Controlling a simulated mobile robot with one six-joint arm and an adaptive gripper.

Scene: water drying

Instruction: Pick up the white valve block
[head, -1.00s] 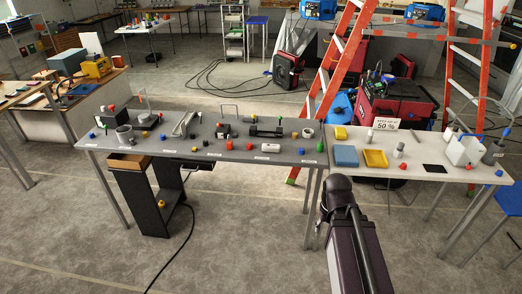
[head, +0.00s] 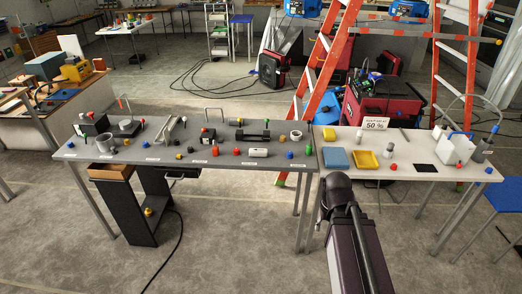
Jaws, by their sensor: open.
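A small white block (head: 257,152), which looks like the white valve block, lies on the grey table (head: 228,168), right of its middle near the front edge. A red knob stands close to its left. My dark arm shows at the lower right of the head view, in front of the tables, but my gripper is not in view. Nothing hides the white block. Its fine details are too small to tell.
Several small knobs and fittings surround the block, with a black bracket (head: 253,136) behind it and a grey ring (head: 296,138) to the right. A white table (head: 400,173) adjoins on the right, holding yellow and blue trays. An orange ladder (head: 328,70) stands behind.

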